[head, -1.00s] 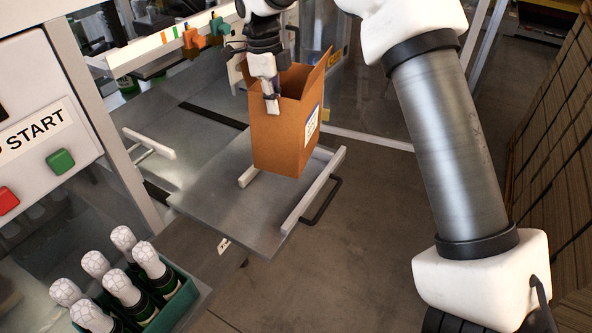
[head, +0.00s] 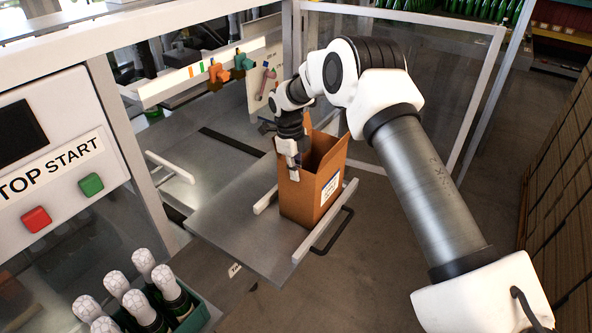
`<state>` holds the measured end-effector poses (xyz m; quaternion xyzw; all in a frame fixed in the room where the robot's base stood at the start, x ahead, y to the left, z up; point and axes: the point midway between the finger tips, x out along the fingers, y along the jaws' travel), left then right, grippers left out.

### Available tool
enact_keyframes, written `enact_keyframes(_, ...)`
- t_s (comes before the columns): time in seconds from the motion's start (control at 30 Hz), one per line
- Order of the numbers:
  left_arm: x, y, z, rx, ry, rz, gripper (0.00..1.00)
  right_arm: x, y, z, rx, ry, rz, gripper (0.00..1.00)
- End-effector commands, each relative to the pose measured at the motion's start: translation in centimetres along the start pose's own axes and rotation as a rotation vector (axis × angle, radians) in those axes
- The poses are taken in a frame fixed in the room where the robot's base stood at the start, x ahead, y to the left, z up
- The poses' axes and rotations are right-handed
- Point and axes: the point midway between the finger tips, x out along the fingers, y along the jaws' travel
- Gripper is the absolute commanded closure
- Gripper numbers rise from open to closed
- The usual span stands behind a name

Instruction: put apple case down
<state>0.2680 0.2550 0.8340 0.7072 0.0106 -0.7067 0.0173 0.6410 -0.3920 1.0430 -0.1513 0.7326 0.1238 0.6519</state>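The apple case appears as an open-topped brown cardboard box (head: 312,188) with a white label on its right side. It is upright at the grey metal tray (head: 235,225), between two pale rails; I cannot tell whether its base touches the tray. My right gripper (head: 293,168) is at the box's near left upper wall, with a finger outside the wall and the other side hidden by the cardboard. It appears shut on that wall. My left gripper is not in view.
A pale rail (head: 325,222) with a black handle (head: 335,232) edges the tray. A green crate of foil-topped bottles (head: 145,290) stands at lower left. The button panel (head: 60,165) is at left. Glass guarding stands behind, and stacked cardboard (head: 565,170) is at right.

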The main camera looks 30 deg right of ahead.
Motion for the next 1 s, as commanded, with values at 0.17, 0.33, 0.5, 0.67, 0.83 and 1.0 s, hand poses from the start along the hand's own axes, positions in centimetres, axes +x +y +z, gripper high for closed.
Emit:
enact_keyframes(0.17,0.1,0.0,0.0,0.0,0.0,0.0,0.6,0.3,0.0,0.0,0.0,0.0,0.0,0.79)
enact_keyframes(0.33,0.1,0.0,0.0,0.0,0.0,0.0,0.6,0.3,0.0,0.0,0.0,0.0,0.0,0.69)
enact_keyframes(0.5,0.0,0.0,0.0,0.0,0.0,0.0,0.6,0.2,0.0,0.0,-0.001,0.0,0.0,0.69)
enact_keyframes(0.67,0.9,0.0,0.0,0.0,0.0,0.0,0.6,-1.3,0.0,0.1,-0.001,-0.003,-0.002,0.69)
enact_keyframes(0.83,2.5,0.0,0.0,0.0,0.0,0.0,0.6,-5.4,-0.1,0.2,-0.001,-0.006,-0.003,0.69)
enact_keyframes(1.0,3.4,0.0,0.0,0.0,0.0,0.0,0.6,-9.7,0.0,0.1,0.0,-0.004,-0.003,0.69)
